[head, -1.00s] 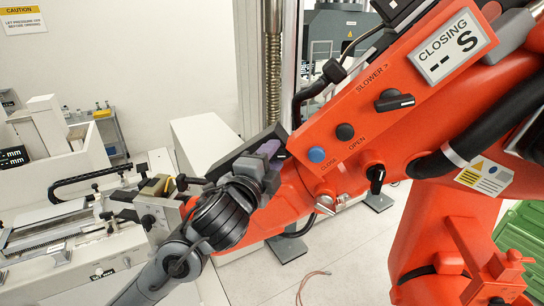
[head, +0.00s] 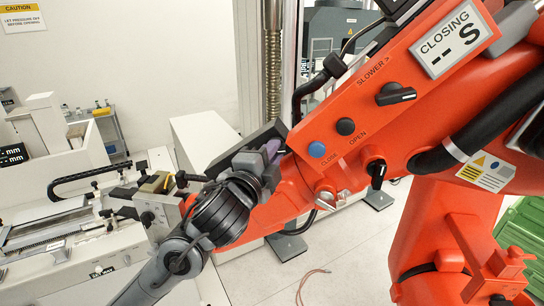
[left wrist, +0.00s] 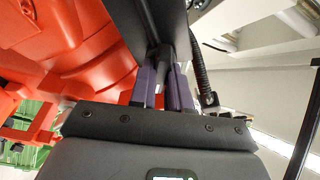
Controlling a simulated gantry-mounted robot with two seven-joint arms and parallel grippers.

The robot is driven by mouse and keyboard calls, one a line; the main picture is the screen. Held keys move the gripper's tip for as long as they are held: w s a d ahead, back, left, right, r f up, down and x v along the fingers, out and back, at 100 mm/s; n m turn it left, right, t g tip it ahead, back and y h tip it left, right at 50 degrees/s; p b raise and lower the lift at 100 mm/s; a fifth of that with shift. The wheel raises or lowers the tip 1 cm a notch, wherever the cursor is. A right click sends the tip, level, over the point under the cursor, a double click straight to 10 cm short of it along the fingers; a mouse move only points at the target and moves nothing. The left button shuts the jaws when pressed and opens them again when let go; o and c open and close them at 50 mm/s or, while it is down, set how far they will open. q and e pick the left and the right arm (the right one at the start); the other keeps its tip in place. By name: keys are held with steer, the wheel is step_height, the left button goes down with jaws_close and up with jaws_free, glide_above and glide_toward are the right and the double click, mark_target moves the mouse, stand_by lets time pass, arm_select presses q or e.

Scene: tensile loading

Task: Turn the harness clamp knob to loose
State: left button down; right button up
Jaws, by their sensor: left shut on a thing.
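My left gripper (head: 272,152) is at the upper-left end of the orange machine arm (head: 300,195), with its purple-grey fingers against a dark part there. In the left wrist view its two purple fingers (left wrist: 163,88) close around a narrow dark grey piece (left wrist: 160,78), beneath a dark block (left wrist: 158,22). This piece may be the harness clamp knob, but the fingers hide most of it and its setting cannot be read. Black knobs also show on the orange panel, one below SLOWER (head: 395,94) and one below OPEN (head: 376,171). My right gripper is not in view.
A blue button (head: 316,149) and a black button (head: 345,127) sit on the orange panel near the gripper. A CLOSING display (head: 447,42) is at upper right. A black cable (left wrist: 203,70) runs beside the fingers. A grey bench machine (head: 70,235) stands left.

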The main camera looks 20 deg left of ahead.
arm_select(q)
steer(key=n+y+b, duration=0.2)
steer(key=n+b, duration=0.3)
steer(key=n, duration=0.3)
steer(key=n+y+b, duration=0.2)
steer(key=n+b, duration=0.4)
steer(key=n, duration=0.2)
steer(key=n+t+y+b, duration=0.1)
steer(key=n+y+b, duration=0.2)
steer(key=n, duration=0.6)
steer(key=shift+d+b, duration=0.2)
steer(key=shift+b, duration=1.2)
steer(key=shift+f, duration=0.1)
steer(key=shift+n, duration=0.3)
steer(key=c, duration=1.1)
jaws_free()
